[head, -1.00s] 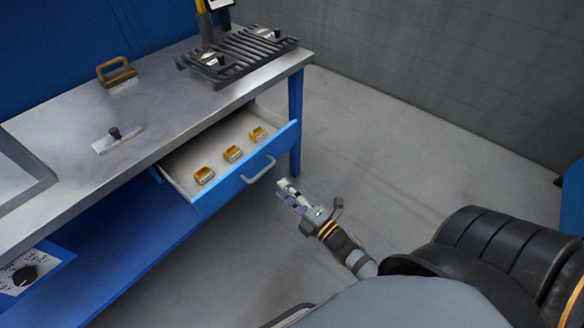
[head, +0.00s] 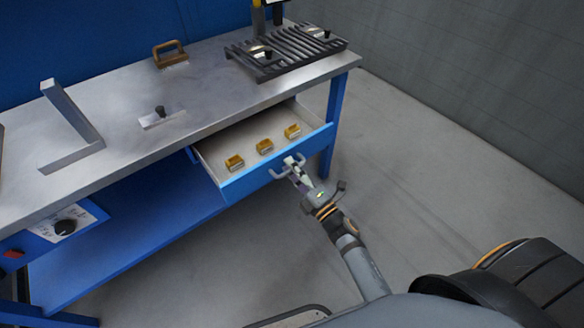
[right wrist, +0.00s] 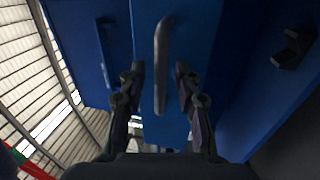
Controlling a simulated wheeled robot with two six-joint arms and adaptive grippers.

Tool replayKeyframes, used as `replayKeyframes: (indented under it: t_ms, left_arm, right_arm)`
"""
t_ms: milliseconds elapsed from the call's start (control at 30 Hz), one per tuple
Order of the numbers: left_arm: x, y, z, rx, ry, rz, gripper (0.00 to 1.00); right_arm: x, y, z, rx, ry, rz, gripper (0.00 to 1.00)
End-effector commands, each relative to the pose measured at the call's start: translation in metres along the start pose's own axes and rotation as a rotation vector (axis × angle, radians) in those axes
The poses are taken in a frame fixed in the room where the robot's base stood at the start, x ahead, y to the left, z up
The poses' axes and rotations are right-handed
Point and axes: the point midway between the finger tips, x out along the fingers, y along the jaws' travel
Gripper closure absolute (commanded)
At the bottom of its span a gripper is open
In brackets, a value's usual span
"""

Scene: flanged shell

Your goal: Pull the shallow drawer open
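The shallow drawer (head: 238,188) under the bench top stands pulled out, with a blue front and a pale inside. Its grey bar handle (head: 275,174) is on the front; in the right wrist view the handle (right wrist: 160,50) runs upright between my fingers. My right gripper (head: 293,168) is at the handle. In the right wrist view its two fingers (right wrist: 160,78) are spread, one on each side of the bar, with gaps showing. My left gripper is out of view.
Several yellow-brown blocks (head: 265,146) lie in the drawer. The steel bench top (head: 110,103) carries a black grate (head: 285,50), a brown-handled tool (head: 170,55), a small plate with a knob (head: 161,118) and an angle piece (head: 72,115). The floor to the right is clear.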

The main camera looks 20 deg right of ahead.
Motion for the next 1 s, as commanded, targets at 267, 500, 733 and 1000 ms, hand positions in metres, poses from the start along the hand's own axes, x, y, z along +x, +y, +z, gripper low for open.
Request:
replayKeyframes:
  t_ms: [267, 500, 733, 1000]
  left_arm:
    - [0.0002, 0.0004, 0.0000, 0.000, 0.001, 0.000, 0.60]
    - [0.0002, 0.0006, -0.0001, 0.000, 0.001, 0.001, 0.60]
    - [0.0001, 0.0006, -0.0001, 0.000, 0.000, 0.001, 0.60]
    - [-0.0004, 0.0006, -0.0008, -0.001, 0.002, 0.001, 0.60]
  right_arm:
    - [0.0011, -0.0005, 0.0000, -0.001, 0.000, -0.001, 0.70]
    - [0.0009, -0.0004, 0.0000, -0.001, 0.000, -0.001, 1.00]
    - [0.0008, -0.0004, 0.0000, -0.001, 0.000, -0.001, 1.00]
    - [-0.0036, -0.0001, -0.0001, 0.000, 0.001, -0.002, 1.00]
